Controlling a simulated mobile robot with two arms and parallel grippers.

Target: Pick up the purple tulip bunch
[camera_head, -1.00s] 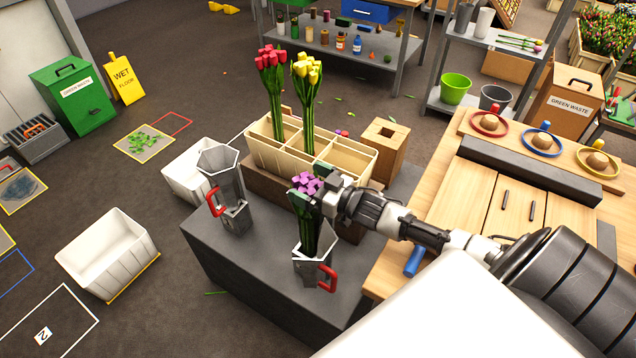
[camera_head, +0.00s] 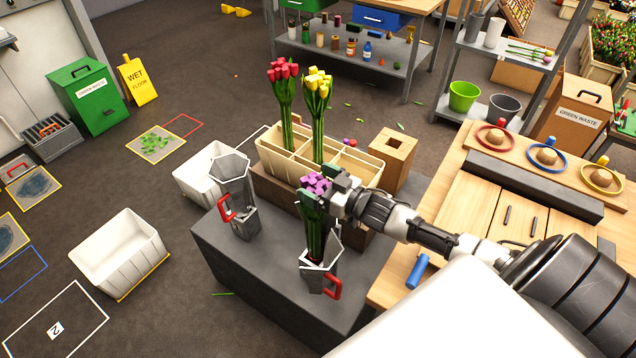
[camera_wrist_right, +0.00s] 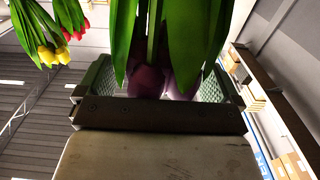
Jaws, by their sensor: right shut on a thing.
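The purple tulip bunch (camera_head: 316,183) stands upright in a grey metal jug (camera_head: 313,272) with a red handle, on the dark grey block. Its stems still reach down into the jug. My right gripper (camera_head: 326,198) is shut on the bunch just under the flower heads. In the right wrist view, the green leaves and stems (camera_wrist_right: 155,30) run between the two pads of the right gripper (camera_wrist_right: 152,82), and purple heads show low between them. My left gripper is not in view.
Red tulips (camera_head: 283,72) and yellow tulips (camera_head: 318,80) stand in a divided wooden crate (camera_head: 368,168) behind. A second jug (camera_head: 240,200) with a red handle stands left on the grey block (camera_head: 265,295). A wooden workbench (camera_head: 465,215) lies right.

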